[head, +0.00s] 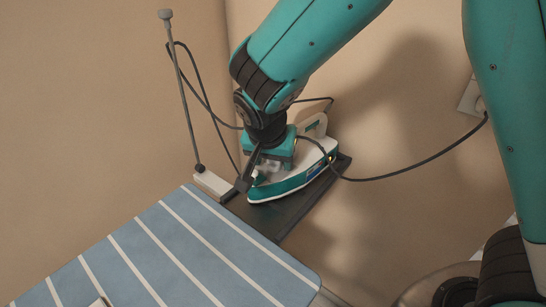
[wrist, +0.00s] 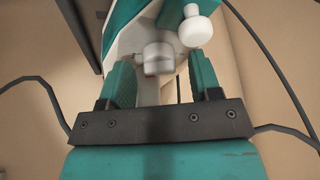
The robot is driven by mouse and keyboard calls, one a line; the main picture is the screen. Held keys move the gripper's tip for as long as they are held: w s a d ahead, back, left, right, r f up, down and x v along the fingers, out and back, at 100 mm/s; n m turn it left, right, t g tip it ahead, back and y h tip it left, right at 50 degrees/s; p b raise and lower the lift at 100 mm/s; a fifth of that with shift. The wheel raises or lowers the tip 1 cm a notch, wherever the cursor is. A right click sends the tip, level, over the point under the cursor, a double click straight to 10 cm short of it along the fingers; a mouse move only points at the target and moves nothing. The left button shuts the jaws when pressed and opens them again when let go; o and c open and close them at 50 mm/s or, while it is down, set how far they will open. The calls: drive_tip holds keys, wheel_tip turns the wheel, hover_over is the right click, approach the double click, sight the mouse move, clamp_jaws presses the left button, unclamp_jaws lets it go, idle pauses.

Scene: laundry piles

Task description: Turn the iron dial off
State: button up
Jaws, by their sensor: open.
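The white and teal iron (head: 292,185) rests on a dark plate at the ironing board's far end. A small orange spot shows near its right end. My gripper (head: 249,172) is over the iron's left part, its dark finger pointing down. In the wrist view, my gripper (wrist: 160,77) is open, with one teal-padded finger on each side. A pale grey round knob (wrist: 157,58), which looks like the dial, sits between the fingers with gaps on both sides. A second white knob (wrist: 196,26) lies beyond the right finger. The dial's setting cannot be read.
The blue striped ironing board (head: 180,250) fills the lower left. A grey cord post (head: 183,95) stands left of the iron. A dark cord (head: 385,176) runs from the iron to a wall socket (head: 470,98). Beige walls stand close behind.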

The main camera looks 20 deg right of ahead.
drive_tip(key=shift+f, duration=0.1)
drive_tip(key=c, duration=0.9)
drive_tip(key=shift+c, duration=0.2)
drive_tip(key=shift+d+n+t+y, duration=0.15)
drive_tip(key=shift+n+y, duration=0.4)
drive_tip(key=shift+n, duration=0.95)
drive_tip(key=shift+n+t+y, duration=0.25)
drive_tip(key=shift+n+y, duration=0.3)
drive_tip(key=shift+n, duration=0.95)
drive_tip(key=o, duration=0.9)
drive_tip(key=shift+o, duration=0.2)
